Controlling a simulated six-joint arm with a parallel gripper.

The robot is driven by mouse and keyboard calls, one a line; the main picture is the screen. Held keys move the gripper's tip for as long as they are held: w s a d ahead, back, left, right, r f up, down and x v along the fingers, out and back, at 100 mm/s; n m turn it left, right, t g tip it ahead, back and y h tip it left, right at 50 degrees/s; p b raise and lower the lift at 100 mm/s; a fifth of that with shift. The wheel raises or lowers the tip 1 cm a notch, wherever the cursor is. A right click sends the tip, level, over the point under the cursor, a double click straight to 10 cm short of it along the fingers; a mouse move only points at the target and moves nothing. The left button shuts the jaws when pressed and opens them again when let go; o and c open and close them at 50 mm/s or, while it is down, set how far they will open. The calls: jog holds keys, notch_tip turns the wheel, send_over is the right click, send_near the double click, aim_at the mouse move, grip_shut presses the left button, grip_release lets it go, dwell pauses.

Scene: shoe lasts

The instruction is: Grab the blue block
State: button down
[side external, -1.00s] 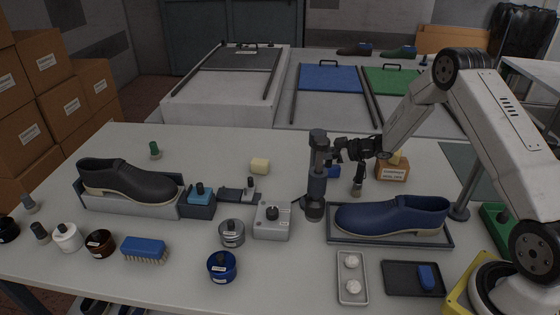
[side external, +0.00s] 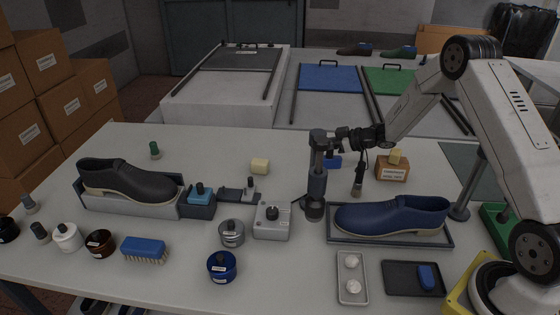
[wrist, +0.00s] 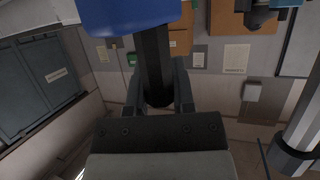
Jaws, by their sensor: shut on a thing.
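The blue block (side external: 333,162) shows in the side external view just beside a dark upright post, below the end of my arm. The wrist view looks out level at the room's walls, so the block is held off the table. The exact grip on the block is hard to see.
A dark shoe (side external: 128,180) stands at left.

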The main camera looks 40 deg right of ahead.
aim_at(325, 156)
notch_tip(325, 156, up, 14)
jog(key=shift+r, duration=0.25)
dwell(0.3)
jog(key=shift+a, duration=0.1)
dwell(0.4)
